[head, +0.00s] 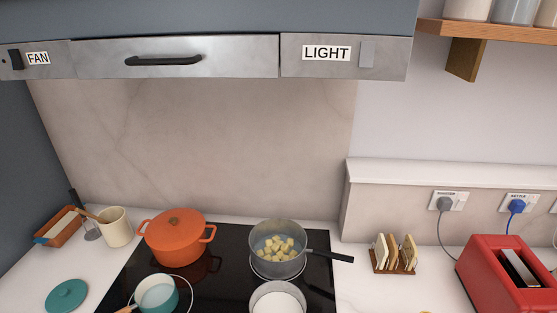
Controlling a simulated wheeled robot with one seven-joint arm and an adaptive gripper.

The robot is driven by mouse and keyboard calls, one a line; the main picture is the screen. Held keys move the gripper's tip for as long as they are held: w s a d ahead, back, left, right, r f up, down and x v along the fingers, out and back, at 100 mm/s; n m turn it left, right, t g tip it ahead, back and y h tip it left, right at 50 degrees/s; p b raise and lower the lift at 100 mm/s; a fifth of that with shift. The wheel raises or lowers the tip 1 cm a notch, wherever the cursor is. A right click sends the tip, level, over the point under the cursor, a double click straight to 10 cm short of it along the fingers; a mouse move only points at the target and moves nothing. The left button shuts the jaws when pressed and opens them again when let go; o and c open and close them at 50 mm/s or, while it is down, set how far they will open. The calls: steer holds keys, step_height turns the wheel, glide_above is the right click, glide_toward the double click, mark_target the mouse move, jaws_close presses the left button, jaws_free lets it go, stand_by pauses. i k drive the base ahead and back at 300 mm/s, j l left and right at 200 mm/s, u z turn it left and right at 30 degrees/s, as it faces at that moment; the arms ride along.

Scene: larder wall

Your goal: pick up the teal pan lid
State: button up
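The teal pan lid (67,296) lies on the white counter at the lower left, left of the black hob. It is round with a small teal knob on top. Nothing covers it. A teal pan (157,294) with a wooden handle stands on the hob to its right, without a lid and with pale contents or a pale inside. My gripper is not in view.
An orange lidded pot (174,238), a grey pan of yellowish chunks (278,245) and another pan (277,300) stand on the hob (228,240). A cream utensil crock (115,228) stands behind the lid. A hood (200,57) overhangs. A red toaster (505,273) is right.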

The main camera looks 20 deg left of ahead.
mark_target(67, 297)
steer(key=u, duration=2.65)
